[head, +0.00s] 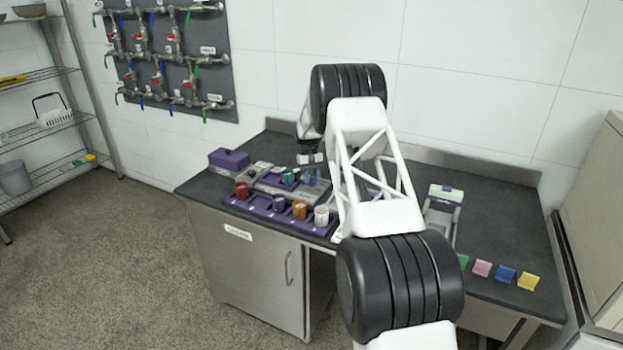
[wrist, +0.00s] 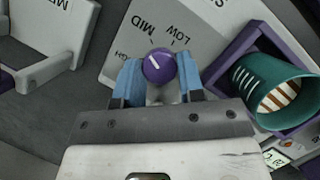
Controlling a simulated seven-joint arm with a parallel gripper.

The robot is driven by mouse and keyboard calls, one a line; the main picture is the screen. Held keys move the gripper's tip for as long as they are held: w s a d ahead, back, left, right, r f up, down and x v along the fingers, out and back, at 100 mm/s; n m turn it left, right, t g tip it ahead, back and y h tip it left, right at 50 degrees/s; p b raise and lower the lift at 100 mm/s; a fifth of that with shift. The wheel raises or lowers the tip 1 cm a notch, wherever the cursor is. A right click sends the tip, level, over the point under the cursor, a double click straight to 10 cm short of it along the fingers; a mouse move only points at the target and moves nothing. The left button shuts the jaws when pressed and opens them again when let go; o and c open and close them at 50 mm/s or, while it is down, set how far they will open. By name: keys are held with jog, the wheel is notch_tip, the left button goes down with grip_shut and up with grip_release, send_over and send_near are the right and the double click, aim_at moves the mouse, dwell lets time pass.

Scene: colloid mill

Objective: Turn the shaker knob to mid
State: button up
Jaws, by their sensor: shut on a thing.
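The shaker knob (wrist: 158,66) is round and purple with a white pointer line, on a grey panel (wrist: 190,55) in the wrist view. The panel is lettered LOW, MID and a partly hidden word ending in GH. The pointer line slants up and left, toward the side of MID and GH; I cannot tell exactly where it rests. My gripper (wrist: 157,83) is shut on the knob, with a blue fingertip on each side. In the head view my gripper (head: 311,174) is over the bench equipment, and the knob cannot be made out there.
A teal cup (wrist: 275,90) with a striped inside sits in a purple holder right of the knob, close to my gripper. Red, purple, orange and white cups stand in a purple tray (head: 262,213) at the bench front. A grey-white bracket (wrist: 45,40) is at left.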

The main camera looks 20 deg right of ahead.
jog(key=shift+m, duration=0.5)
jog(key=o, duration=0.9)
jog(key=shift+v, duration=3.95)
jog(key=shift+s+d, duration=0.1)
jog(key=shift+d, duration=0.05)
